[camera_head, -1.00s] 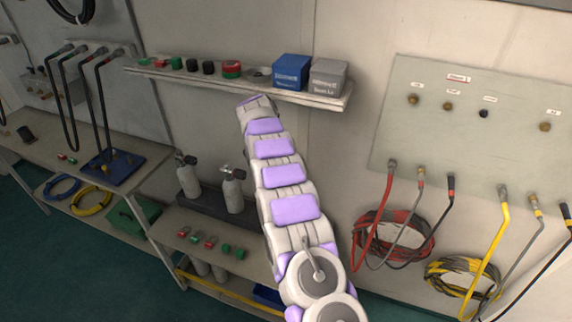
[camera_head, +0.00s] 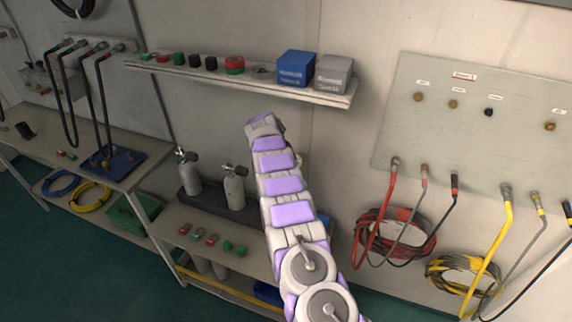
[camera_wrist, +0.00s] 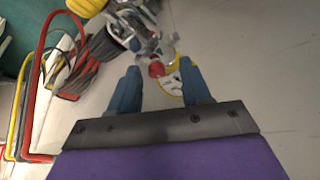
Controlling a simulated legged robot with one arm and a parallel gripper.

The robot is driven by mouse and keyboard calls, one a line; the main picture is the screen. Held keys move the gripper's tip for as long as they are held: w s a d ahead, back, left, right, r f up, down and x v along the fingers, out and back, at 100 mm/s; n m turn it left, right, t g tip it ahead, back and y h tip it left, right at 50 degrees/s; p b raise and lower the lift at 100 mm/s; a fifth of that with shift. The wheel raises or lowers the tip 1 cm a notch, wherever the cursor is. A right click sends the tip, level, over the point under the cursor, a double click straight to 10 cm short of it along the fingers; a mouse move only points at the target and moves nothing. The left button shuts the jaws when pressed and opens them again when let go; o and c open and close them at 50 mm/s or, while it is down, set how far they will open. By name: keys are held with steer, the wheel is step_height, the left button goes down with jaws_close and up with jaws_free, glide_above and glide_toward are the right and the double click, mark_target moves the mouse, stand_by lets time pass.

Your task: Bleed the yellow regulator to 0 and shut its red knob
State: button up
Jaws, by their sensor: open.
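In the wrist view, a metal regulator assembly (camera_wrist: 138,30) shows at the top centre. It has a red knob (camera_wrist: 156,69) and a yellow-rimmed gauge (camera_wrist: 172,84) with a pale face. The gauge reading is too small to tell. My gripper (camera_wrist: 163,78) is open, with its two blue fingers apart on either side of the red knob and gauge. Whether the fingers touch anything is unclear. In the head view my arm covers the regulator, and my gripper is hidden beyond the arm's end.
A wall shelf (camera_head: 205,76) holds a blue box (camera_head: 295,68), a grey box (camera_head: 333,73) and small parts. Two cylinders (camera_head: 235,190) stand left of my arm. Red hoses (camera_head: 392,215) and yellow hoses (camera_head: 490,250) hang from the panel (camera_head: 480,150) at right.

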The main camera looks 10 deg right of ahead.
steer(key=shift+d, duration=0.5)
steer(key=c, duration=0.4)
steer(key=shift+a, duration=0.25)
jaws_close()
steer(key=shift+a, duration=0.1)
